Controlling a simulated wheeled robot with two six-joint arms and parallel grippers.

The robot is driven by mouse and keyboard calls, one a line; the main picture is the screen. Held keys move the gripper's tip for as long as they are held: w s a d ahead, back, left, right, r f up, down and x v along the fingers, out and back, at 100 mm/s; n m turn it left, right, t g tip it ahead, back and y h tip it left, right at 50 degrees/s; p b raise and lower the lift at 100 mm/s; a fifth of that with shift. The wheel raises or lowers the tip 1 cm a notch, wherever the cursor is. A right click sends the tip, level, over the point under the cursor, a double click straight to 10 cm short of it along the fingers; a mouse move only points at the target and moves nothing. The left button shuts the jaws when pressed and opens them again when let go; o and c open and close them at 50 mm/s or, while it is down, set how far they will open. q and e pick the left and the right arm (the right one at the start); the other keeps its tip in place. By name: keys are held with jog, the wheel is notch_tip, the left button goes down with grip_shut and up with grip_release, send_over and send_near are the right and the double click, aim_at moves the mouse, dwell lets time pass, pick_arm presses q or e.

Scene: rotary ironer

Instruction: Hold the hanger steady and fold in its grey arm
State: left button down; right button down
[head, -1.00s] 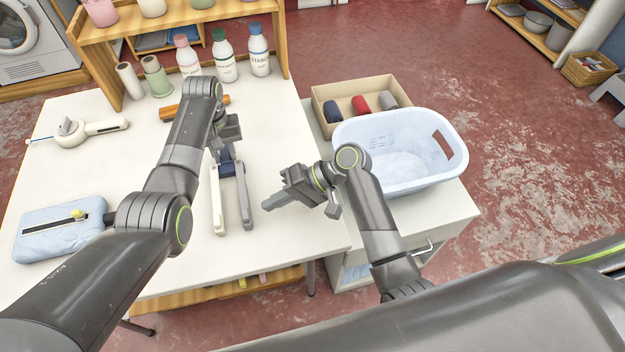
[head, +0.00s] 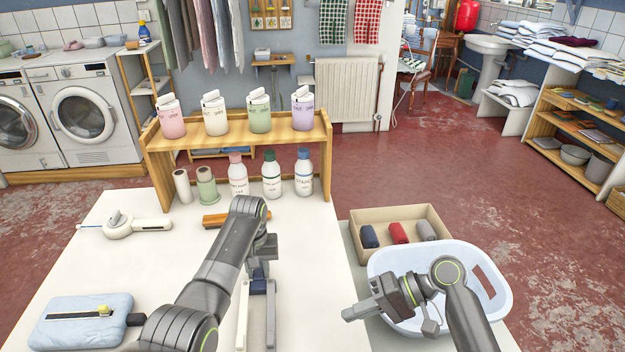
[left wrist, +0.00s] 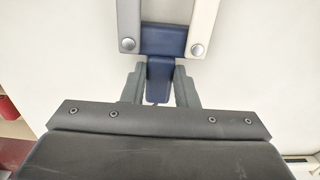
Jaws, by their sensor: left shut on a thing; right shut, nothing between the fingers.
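The hanger has a dark blue hub (left wrist: 165,42), a grey arm (head: 270,318) and a cream arm (head: 243,318). Both arms point toward the table's near side, close together and almost parallel. In the left wrist view the grey arm (left wrist: 128,22) is on the left and the cream arm (left wrist: 203,22) on the right, each joined to the hub by a rivet. My left gripper (head: 262,264) is shut on the hub's blue tab, which shows between its fingers (left wrist: 160,88). My right gripper (head: 350,313) is shut and empty, to the right of the grey arm and apart from it.
A light blue basket (head: 497,275) and a box (head: 402,213) with rolled cloths stand right of the table. Bottles (head: 271,178) and a wooden shelf (head: 240,130) line the back. A blue padded board (head: 75,330) and a white device (head: 125,228) lie left.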

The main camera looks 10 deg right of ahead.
pick_arm(q)
jog(key=c, duration=1.1)
grip_release()
jog(key=shift+o, duration=0.2)
jog(key=shift+r, duration=0.1)
